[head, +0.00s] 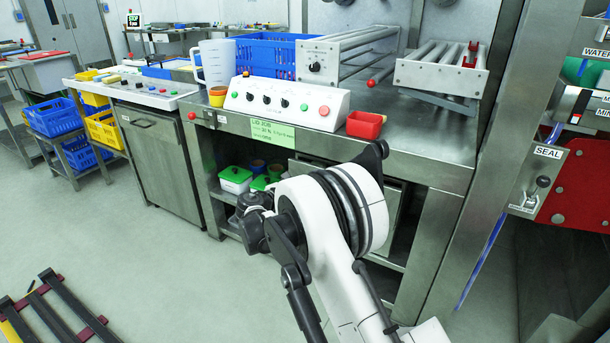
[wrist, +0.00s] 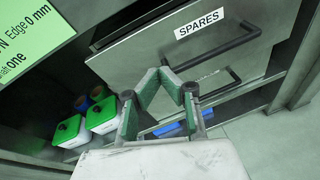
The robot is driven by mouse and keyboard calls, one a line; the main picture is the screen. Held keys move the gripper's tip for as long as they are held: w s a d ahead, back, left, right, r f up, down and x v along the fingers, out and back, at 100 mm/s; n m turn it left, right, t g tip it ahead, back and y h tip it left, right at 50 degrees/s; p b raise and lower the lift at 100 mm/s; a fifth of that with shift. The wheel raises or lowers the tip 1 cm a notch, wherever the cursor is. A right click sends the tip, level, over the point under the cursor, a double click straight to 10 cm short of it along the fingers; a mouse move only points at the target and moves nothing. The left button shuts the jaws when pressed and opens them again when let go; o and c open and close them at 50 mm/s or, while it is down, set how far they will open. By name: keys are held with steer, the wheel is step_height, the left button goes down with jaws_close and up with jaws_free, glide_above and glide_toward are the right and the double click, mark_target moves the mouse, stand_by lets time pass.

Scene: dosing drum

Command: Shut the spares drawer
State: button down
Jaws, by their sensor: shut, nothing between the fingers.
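The spares drawer (wrist: 150,60) shows in the wrist view as a grey metal front with a white SPARES label and a black bar handle (wrist: 225,50). In the head view, part of a grey front (head: 305,170) under the bench shows beside my arm, which hides most of it. I cannot tell whether the fingertips touch the face. The gripper is not clearly visible in the head view.
Green-lidded white tubs (head: 235,180) stand on the shelf left of the drawer. A green sign (head: 272,133) hangs at the bench edge above. The bench top holds a control box (head: 285,103) and a red bin (head: 364,125). The floor in front is open.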

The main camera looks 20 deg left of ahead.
mark_target(311, 165)
steer(key=s+a+n+t+y, duration=0.1)
steer(key=s+a+n+t, duration=0.2)
steer(key=s+a+n, duration=0.1)
steer(key=b+x, duration=0.5)
steer(key=x, duration=0.9)
steer(key=shift+a+r, duration=0.2)
steer(key=shift+r, duration=0.35)
steer(key=x, duration=0.3)
steer(key=shift+w+d, duration=0.15)
steer(key=shift+w, duration=0.6)
